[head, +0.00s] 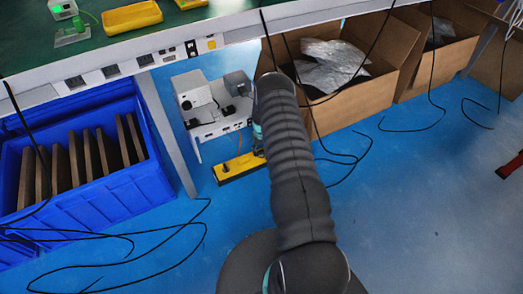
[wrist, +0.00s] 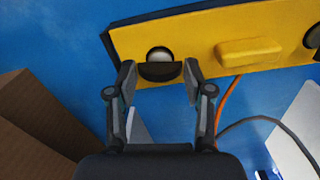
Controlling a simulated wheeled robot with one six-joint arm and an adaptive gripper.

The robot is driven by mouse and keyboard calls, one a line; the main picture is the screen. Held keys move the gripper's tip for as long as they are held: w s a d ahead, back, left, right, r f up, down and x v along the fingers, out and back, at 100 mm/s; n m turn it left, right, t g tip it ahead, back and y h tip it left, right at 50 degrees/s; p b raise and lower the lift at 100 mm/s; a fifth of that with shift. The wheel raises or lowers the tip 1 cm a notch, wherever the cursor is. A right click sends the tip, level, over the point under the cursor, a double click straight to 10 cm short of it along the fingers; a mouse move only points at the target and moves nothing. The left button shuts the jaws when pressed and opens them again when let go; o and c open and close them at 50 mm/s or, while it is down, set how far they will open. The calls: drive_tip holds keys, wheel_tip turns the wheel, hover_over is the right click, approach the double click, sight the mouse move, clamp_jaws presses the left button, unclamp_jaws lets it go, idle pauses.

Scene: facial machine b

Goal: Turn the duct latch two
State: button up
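A yellow duct panel (wrist: 215,30) with dark edges crosses the top of the wrist view; it also shows as a yellow box on the floor in the head view (head: 236,168). A round silver-and-black latch (wrist: 160,70) sits near the panel's left end. Another dark round part (wrist: 314,37) is cut off at the right edge. My gripper (wrist: 159,75) has its fingers apart, one on each side of the silver-and-black latch. I cannot tell whether they touch it. In the head view my arm hides most of the gripper and the box's right end.
A blue crate (head: 90,200) with brown boards stands left. A grey-white machine (head: 205,105) is behind the yellow box. Cardboard boxes (head: 360,105) stand right. Black cables (head: 350,170) lie on the blue floor. A table edge (head: 230,25) runs above. An orange cable (wrist: 228,105) hangs below the panel.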

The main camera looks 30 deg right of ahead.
drive_tip(key=c, duration=0.3)
drive_tip(key=shift+b, duration=0.3)
drive_tip(key=m+b, duration=0.3)
drive_tip(key=shift+f, duration=0.2)
drive_tip(key=m+b, duration=0.3)
drive_tip(key=m, duration=0.1)
drive_tip(key=m+b, duration=0.2)
drive_tip(key=m, duration=0.3)
drive_tip(key=shift+r+b, duration=0.15)
drive_tip(key=shift+b, duration=0.25)
drive_tip(key=shift+r+m+b, duration=0.1)
drive_tip(key=shift+m+b, duration=0.2)
drive_tip(key=shift+m, duration=1.7)
